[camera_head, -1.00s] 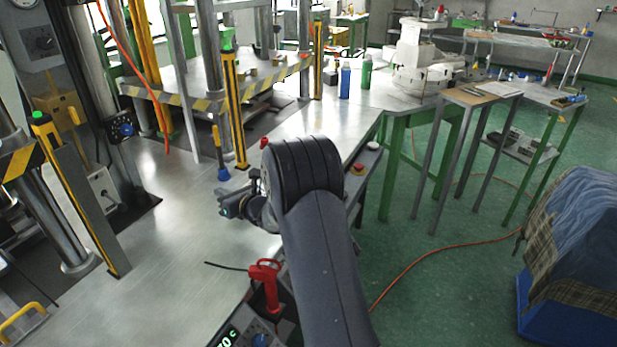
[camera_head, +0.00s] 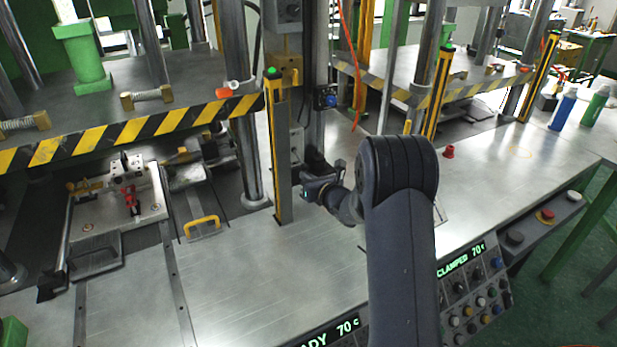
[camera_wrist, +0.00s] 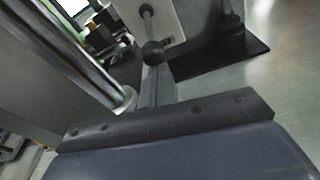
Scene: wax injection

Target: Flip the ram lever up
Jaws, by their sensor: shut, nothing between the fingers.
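In the wrist view, a lever with a dark ball knob (camera_wrist: 153,53) on a thin rod comes out of a pale panel (camera_wrist: 180,20). It looks like the ram lever. The rod runs up from the knob in that picture. My gripper (camera_wrist: 155,78) is shut and empty, its narrow fingers pointing at the knob and overlapping its lower edge in the picture; I cannot tell whether they touch. In the head view, my gripper (camera_head: 308,187) is beside the yellow-and-black post, in front of the press column; the lever is not clearly visible there.
A yellow-and-black post (camera_head: 279,150) with a green top stands just left of my gripper. A steel column (camera_wrist: 85,60) is close in the wrist view. A red-handled fixture (camera_head: 131,198) is at the left. The metal table (camera_head: 250,290) is clear in front.

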